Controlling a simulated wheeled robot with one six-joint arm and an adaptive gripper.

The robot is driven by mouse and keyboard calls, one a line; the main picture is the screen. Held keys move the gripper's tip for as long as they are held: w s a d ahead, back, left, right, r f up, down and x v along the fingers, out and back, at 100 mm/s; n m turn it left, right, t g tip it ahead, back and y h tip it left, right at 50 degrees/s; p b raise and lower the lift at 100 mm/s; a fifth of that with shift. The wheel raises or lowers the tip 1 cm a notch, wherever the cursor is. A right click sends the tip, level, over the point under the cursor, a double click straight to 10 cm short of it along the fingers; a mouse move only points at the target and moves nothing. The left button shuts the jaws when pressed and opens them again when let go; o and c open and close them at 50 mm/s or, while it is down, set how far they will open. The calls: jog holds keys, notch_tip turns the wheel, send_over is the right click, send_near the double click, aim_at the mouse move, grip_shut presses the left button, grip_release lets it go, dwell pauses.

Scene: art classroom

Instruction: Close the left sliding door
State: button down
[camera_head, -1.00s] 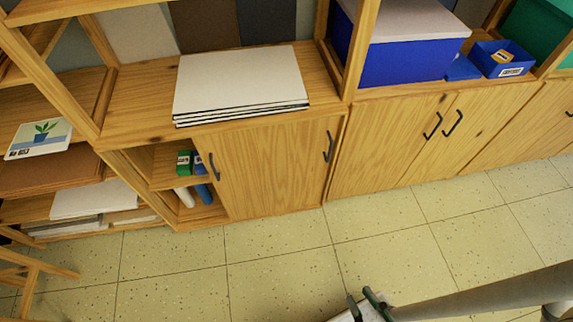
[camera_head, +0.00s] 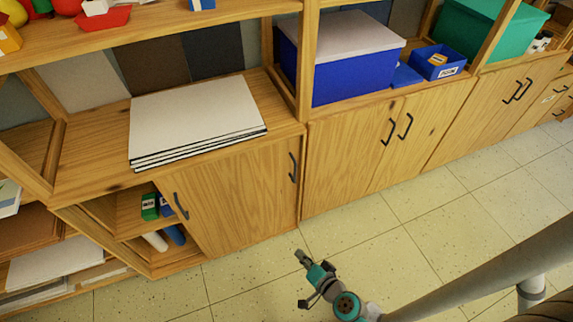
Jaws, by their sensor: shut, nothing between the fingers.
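The low wooden cabinet has a sliding door panel (camera_head: 235,195) on its right part. A dark handle (camera_head: 181,206) is at the panel's left edge, and another dark handle (camera_head: 292,167) is near its right edge. I cannot tell from here whether two doors overlap. The cabinet's left part is open, showing a green box (camera_head: 149,207), a blue box beside it, a white roll (camera_head: 155,241) and a blue roll (camera_head: 175,235). My gripper (camera_head: 302,257) is shut and empty, over the floor in front of the cabinet's right end, apart from both handles.
Large white boards (camera_head: 198,115) lie on the cabinet top. To the right are hinged cupboard doors (camera_head: 375,155) with protruding handles, below a blue storage box (camera_head: 355,75). Open shelves with papers (camera_head: 55,262) stand at the left. The tiled floor (camera_head: 440,210) ahead is clear.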

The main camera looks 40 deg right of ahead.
jog(key=w+d+m+t, duration=0.25)
jog(key=w+d, duration=0.35)
jog(key=w, duration=0.4)
jog(key=m+t, duration=0.2)
jog(key=m, duration=0.1)
send_near(281, 158)
jog(key=w, duration=0.6)
jog(key=shift+w+d+f, duration=0.1)
jog(key=shift+w, duration=0.1)
